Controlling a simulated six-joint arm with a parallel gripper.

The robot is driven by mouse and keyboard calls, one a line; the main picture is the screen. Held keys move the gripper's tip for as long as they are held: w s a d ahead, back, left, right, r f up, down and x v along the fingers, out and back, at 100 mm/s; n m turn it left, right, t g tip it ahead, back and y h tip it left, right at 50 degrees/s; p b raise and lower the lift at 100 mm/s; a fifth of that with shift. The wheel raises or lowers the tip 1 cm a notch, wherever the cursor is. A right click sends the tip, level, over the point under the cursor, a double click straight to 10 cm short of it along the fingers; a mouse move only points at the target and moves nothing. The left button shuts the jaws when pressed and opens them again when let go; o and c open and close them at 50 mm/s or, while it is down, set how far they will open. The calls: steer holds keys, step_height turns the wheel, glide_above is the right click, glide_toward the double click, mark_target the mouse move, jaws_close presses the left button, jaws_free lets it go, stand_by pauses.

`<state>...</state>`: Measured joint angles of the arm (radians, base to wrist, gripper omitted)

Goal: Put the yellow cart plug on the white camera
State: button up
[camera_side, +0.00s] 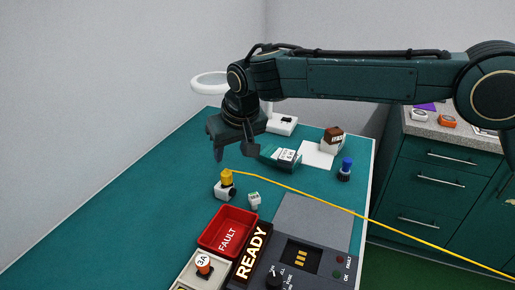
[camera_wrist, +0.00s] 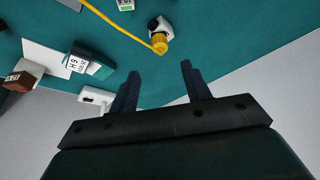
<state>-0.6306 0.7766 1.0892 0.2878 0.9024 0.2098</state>
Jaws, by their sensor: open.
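The white camera (camera_side: 221,192) with a dark lens stands on the teal bench, left of the middle in the side view. It also shows at the top of the wrist view (camera_wrist: 154,24). The yellow cart plug (camera_side: 227,177) sits on top of the camera, its yellow cable running off to the right. In the wrist view the plug (camera_wrist: 160,44) is beyond my fingertips and apart from them. My gripper (camera_side: 232,154) is open and empty, above and behind the plug. Its two dark fingers show in the wrist view (camera_wrist: 160,68) with nothing between them.
A red FAULT bin (camera_side: 204,243) and a READY sign (camera_side: 252,253) with a control panel (camera_side: 285,272) stand in front. A small white tagged block (camera_side: 254,199) is beside the camera. A blue-topped part (camera_side: 346,168) stands right. The bench's left side is clear.

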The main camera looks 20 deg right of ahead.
steer(key=shift+d+r, duration=0.1)
steer(key=s+d+r+m, duration=0.1)
steer(key=s+d+r, duration=0.6)
steer(key=d, duration=0.4)
steer(key=s+d+r, duration=0.6)
steer(key=d+r, duration=0.1)
steer(key=d, duration=0.5)
steer(key=s+d+f, duration=0.1)
steer(key=s+d, duration=0.2)
steer(key=s, duration=0.5)
steer(key=s+d+f, duration=0.2)
steer(key=s+d, duration=0.2)
steer(key=s, duration=0.4)
steer(key=s+d+f+t, duration=0.1)
steer(key=s+d, duration=0.3)
steer(key=s, duration=0.5)
steer(key=shift+f+m+h, duration=0.3)
steer(key=shift+f+m, duration=0.1)
steer(key=shift+f, duration=0.15)
steer(key=shift+w, duration=0.1)
